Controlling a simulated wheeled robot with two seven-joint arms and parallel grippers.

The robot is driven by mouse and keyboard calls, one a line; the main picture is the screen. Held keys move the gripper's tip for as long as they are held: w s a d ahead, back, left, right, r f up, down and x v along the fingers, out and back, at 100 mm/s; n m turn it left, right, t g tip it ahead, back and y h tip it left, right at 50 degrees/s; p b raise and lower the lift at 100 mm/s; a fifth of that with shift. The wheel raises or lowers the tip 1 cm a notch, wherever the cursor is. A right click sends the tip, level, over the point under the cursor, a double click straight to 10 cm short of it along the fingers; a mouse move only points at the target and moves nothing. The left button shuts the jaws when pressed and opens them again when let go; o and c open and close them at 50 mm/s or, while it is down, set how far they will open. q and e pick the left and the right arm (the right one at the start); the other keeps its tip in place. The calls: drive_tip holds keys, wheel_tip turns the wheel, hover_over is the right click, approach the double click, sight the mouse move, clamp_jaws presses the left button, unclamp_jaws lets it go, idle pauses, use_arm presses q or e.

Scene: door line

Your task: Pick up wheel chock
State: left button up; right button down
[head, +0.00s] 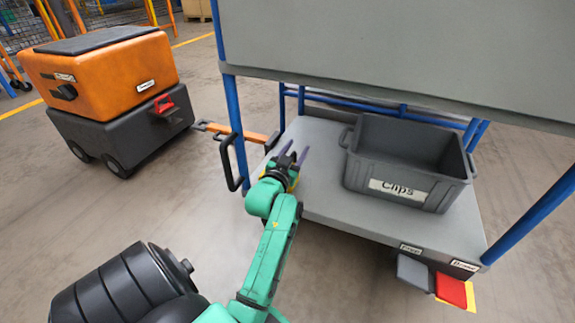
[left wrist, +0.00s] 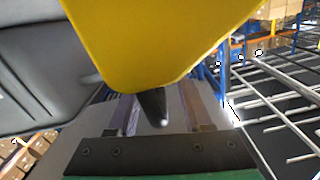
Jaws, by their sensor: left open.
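My left gripper (head: 293,154) is open, with its two purple fingers apart above the left end of the cart's lower shelf (head: 319,165). A yellow thing, which I take for the wheel chock (head: 293,181), shows only as small bits around the gripper's base; the gripper hides most of it. In the left wrist view the yellow chock (left wrist: 150,40) is large and close, covering the fingertips. A dark tapered piece (left wrist: 154,106) shows between the fingers. I cannot tell whether they touch the chock. My right gripper is not in view.
A grey bin labelled Clips (head: 410,160) stands on the shelf to the right. The cart's blue post (head: 237,130) and black handle (head: 229,165) are just left of the gripper. An orange and black tugger (head: 110,90) stands at the left. Red and grey pedals (head: 451,290) are at lower right.

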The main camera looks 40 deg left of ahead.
use_arm(q)
drive_tip(key=shift+s+r, duration=0.1)
clamp_jaws()
drive_tip(key=shift+r, duration=0.1)
idle(1.1)
